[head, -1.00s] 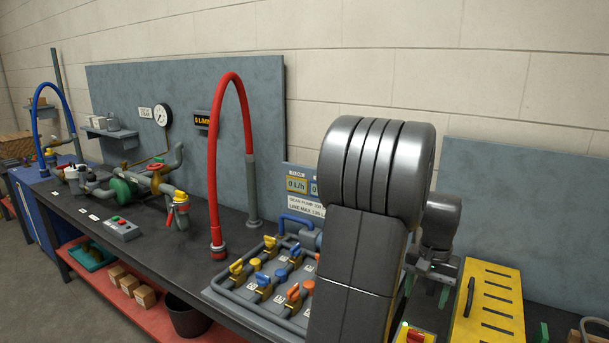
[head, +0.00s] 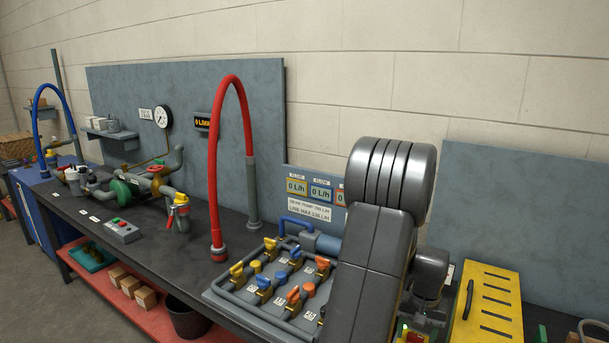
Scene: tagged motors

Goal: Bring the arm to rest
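My arm rises at the right of the head view, in front of the workbench (head: 160,258). Its thick grey links hide part of the bench and part of the valve manifold (head: 262,285). A smaller wrist part of my arm shows just right of the big link, low over the bench. My gripper's fingers are hidden or too unclear to make out there, so I cannot tell if they are open or hold anything.
The manifold has several yellow, blue and orange valves. A red hose (head: 215,150) arches beside it. A yellow slotted box (head: 487,305) stands close right of my arm. A button box (head: 122,231) and pipework with a green part (head: 122,188) sit further left.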

